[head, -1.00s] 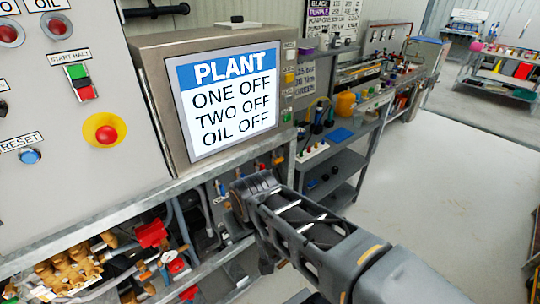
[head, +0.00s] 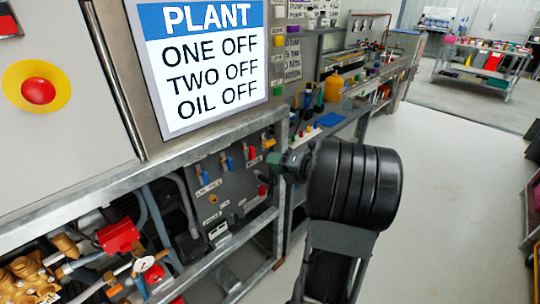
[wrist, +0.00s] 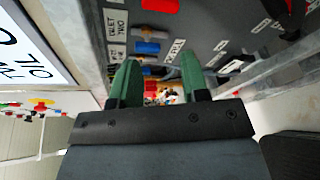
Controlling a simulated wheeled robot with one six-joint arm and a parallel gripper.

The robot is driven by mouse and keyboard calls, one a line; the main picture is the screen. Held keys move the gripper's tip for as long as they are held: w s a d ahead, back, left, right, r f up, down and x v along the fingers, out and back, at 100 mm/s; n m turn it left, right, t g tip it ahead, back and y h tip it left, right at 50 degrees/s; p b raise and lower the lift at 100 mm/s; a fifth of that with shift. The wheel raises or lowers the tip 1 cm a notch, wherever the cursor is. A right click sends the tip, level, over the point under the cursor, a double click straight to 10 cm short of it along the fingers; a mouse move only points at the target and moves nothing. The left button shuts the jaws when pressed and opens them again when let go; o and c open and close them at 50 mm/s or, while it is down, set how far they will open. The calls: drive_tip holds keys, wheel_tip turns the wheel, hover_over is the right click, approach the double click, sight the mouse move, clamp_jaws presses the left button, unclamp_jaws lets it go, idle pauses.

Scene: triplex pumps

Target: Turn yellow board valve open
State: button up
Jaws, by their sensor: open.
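The grey valve board (head: 225,215) stands below the plant screen and carries several blue and red handles. My gripper (head: 273,160) is near the board's right edge in the head view. In the wrist view my gripper (wrist: 158,75) has its two green fingers apart, with nothing clearly held between them. A blue handle (wrist: 146,47) and a red handle (wrist: 160,6) lie beyond the fingers, with a small orange-yellow part (wrist: 153,33) beside the blue one. I cannot tell whether the fingers touch anything.
A steel frame (head: 90,210) borders the board. Pipes and a brass pump (head: 28,275) fill the space at lower left. The screen (head: 205,70) and a red stop button (head: 38,90) are above. Open floor (head: 450,210) lies to the right.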

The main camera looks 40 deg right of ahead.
sight(272, 144)
drive_tip(key=d+f+m+t+h+b, duration=0.1)
drive_tip(key=d+f+m+t+h, duration=0.2)
drive_tip(key=d+m, duration=0.5)
drive_tip(key=shift+h, duration=0.3)
drive_tip(key=w, duration=0.4)
drive_tip(key=w+a+r+b, duration=0.1)
drive_tip(key=w, duration=0.3)
drive_tip(key=w+a, duration=0.1)
drive_tip(key=w, duration=0.3)
drive_tip(key=shift+w+r+b, duration=0.2)
drive_tip(key=shift+r+b, duration=0.1)
clamp_jaws()
